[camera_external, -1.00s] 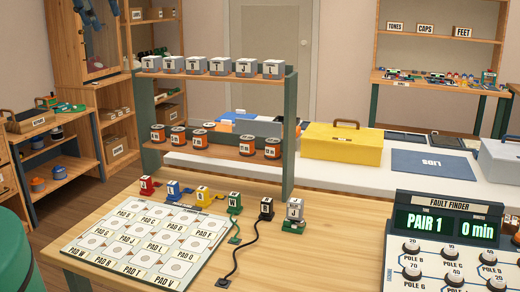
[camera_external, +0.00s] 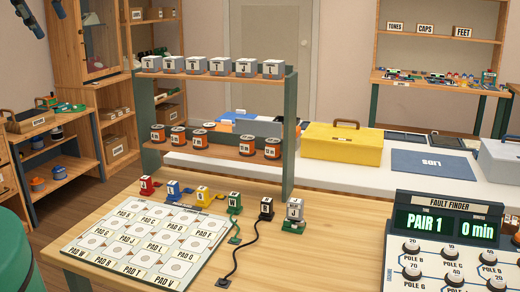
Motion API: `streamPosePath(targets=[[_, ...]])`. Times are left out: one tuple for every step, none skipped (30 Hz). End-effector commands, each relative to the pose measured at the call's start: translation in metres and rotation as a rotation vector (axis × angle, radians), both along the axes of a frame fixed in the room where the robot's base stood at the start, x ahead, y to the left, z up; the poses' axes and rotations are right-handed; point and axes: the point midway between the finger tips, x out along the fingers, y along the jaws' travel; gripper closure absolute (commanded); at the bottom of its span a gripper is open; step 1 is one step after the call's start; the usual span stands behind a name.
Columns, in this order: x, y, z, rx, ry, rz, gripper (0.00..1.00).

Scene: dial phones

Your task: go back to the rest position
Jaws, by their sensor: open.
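My gripper (camera_external: 35,18) shows only in part at the top left corner, cut off by the frame's top edge. Its dark fingers are spread apart and nothing shows between them. It hangs high in front of the wooden cabinet, clear of the workbench (camera_external: 330,235) and everything on it.
The pad board (camera_external: 205,222) lies on the bench, with several coloured lettered blocks behind it. A two-tier rack (camera_external: 289,130) holds white boxes above and orange-banded spools below. The fault finder (camera_external: 440,235) reads "PAIR 1" and "0 min". A yellow toolbox (camera_external: 340,145) stands behind.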

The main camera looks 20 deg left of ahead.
Motion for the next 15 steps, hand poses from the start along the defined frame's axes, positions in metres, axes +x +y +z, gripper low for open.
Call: streamPosePath(targets=[[0.0, 0.0, -0.002, 0.0, 0.0, 0.0, 0.53], [0.0, 0.0, -0.004, 0.0, 0.0, 0.0, 0.53], [0.0, 0.0, -0.007, 0.0, 0.0, 0.0, 0.53], [0.0, 0.0, -0.009, 0.0, 0.0, 0.0, 0.53], [0.0, 0.0, -0.012, 0.0, 0.0, 0.0, 0.53], [0.0, 0.0, -0.017, 0.0, 0.0, 0.0, 0.53], [0.0, 0.0, -0.02, 0.0, 0.0, 0.0, 0.53], [0.0, 0.0, -0.024, 0.0, 0.0, 0.0, 0.53], [0.0, 0.0, -0.029, 0.0, 0.0, 0.0, 0.53], [0.0, 0.0, -0.033, 0.0, 0.0, 0.0, 0.53], [0.0, 0.0, -0.036, 0.0, 0.0, 0.0, 0.53], [0.0, 0.0, -0.041, 0.0, 0.0, 0.0, 0.53], [0.0, 0.0, -0.044, 0.0, 0.0, 0.0, 0.53], [0.0, 0.0, -0.046, 0.0, 0.0, 0.0, 0.53], [0.0, 0.0, -0.049, 0.0, 0.0, 0.0, 0.53]])
